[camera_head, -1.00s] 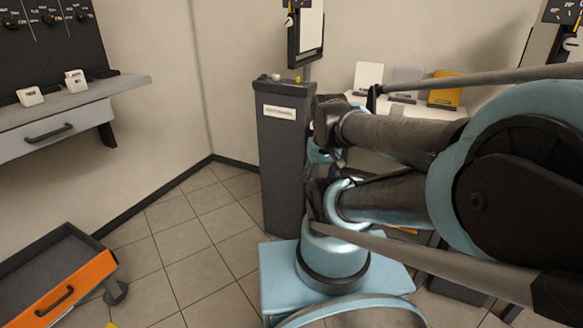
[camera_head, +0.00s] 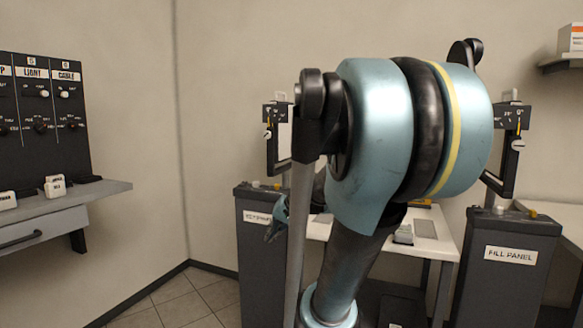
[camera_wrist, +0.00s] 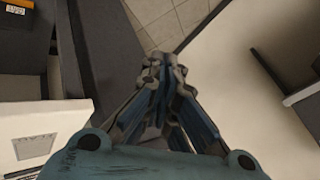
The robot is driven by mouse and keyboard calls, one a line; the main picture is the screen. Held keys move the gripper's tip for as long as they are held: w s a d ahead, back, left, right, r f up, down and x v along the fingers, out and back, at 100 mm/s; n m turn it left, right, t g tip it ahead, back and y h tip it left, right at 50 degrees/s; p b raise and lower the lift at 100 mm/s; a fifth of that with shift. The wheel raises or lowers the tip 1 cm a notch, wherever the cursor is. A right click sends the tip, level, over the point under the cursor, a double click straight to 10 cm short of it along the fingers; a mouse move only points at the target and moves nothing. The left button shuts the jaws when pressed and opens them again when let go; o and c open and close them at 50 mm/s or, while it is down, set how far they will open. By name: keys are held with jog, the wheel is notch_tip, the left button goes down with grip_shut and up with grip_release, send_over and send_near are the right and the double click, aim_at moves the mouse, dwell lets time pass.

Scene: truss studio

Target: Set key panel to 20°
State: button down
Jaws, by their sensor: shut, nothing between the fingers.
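The left pedestal (camera_head: 262,285) carries a label (camera_head: 257,217) that is partly hidden and looks like the key panel's. Above it stands a dark-framed tilting panel (camera_head: 271,150) with a small dial plate (camera_head: 274,112) on top and a white knob (camera_head: 267,134) at its left. My arm hides the panel's right part, and the angle is too small to read. My gripper (camera_head: 273,233) is in front of the pedestal's upper right, below the panel. In the wrist view, its fingers (camera_wrist: 165,72) are together and empty, pointing towards the tiled floor.
A similar pedestal labelled FILL PANEL (camera_head: 510,255) stands at the right with its own frame (camera_head: 507,150). A white table (camera_head: 432,240) is between them. A shelf (camera_head: 70,205) and black switch board (camera_head: 40,110) are at the left. A wall is behind.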

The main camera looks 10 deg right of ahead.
jog(key=w+d+r+m+t, duration=0.3)
jog(key=w+d+r, duration=0.1)
jog(key=w, duration=0.6)
jog(key=w+d+r+m+t, duration=0.3)
jog(key=w+d+r, duration=0.2)
jog(key=w, duration=0.4)
jog(key=w+d+r+m+t, duration=0.3)
jog(key=w+d+r, duration=0.1)
jog(key=w, duration=0.6)
jog(key=shift+w+d+r+y, duration=0.3)
jog(key=shift+r+y, duration=0.1)
jog(key=w+d+m+t+h, duration=0.2)
jog(key=w+d+m+t, duration=0.15)
jog(key=w+d, duration=0.4)
jog(key=a+f+x, duration=0.1)
jog(key=x, duration=1)
jog(key=shift+a+r+m+g, duration=0.25)
jog(key=shift+r+m+g, duration=0.1)
jog(key=shift+r+g, duration=0.1)
